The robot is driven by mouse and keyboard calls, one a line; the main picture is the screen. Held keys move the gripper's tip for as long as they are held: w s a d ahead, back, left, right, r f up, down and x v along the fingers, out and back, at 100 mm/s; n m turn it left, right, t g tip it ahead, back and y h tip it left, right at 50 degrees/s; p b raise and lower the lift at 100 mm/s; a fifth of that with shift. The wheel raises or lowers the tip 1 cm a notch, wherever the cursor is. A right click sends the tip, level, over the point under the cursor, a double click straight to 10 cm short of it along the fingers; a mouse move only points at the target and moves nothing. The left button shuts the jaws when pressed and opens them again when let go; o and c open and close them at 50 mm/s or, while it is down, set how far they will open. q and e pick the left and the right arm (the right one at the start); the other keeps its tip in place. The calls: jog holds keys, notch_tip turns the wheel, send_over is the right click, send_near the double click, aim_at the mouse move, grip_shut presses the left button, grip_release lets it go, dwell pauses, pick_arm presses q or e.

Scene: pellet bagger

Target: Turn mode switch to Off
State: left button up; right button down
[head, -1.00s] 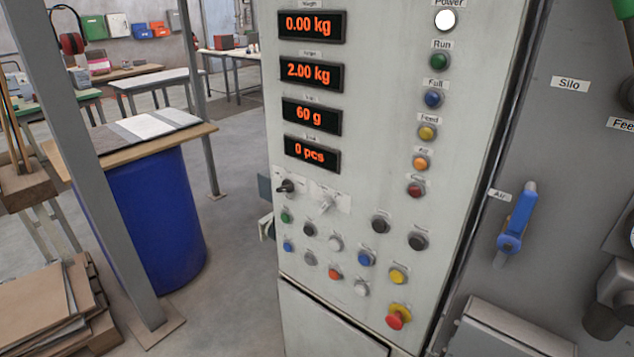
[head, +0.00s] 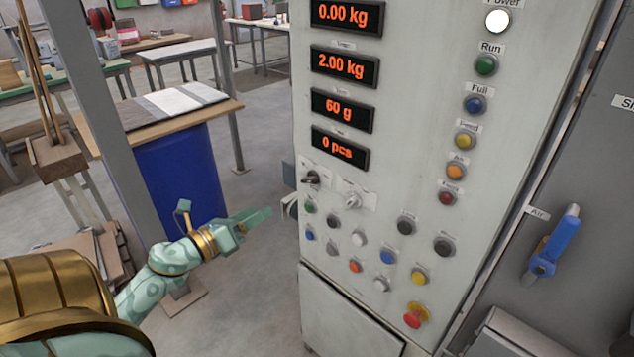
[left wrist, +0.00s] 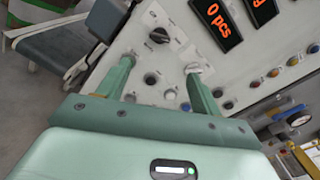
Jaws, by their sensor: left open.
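Two rotary switches sit side by side below the displays on the pale control panel (head: 440,130): a dark one (head: 311,179) on the left and a light grey one (head: 352,201) on the right. Their labels are too small to read, so I cannot tell which is the mode switch. My left gripper (head: 262,217) is left of the panel, open and empty, apart from both switches. In the left wrist view, the dark switch (left wrist: 159,35) shows beyond the gap between the open fingers (left wrist: 160,72), and the light switch (left wrist: 193,68) is near the right fingertip. My right gripper is out of view.
Several push buttons lie below the switches, with a red emergency button (head: 414,315) low on the panel. A blue valve handle (head: 555,242) is at the right. A blue drum (head: 180,175) stands behind my left arm.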

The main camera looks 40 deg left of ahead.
aim_at(306, 182)
pick_arm(q)
jog(key=w, duration=0.5)
jog(key=w+d, duration=0.1)
jog(key=w, duration=0.4)
jog(key=w+p, duration=0.1)
jog(key=w, duration=0.5)
jog(key=shift+w+d, duration=0.1)
jog(key=shift+d, duration=0.05)
jog(key=c, duration=1)
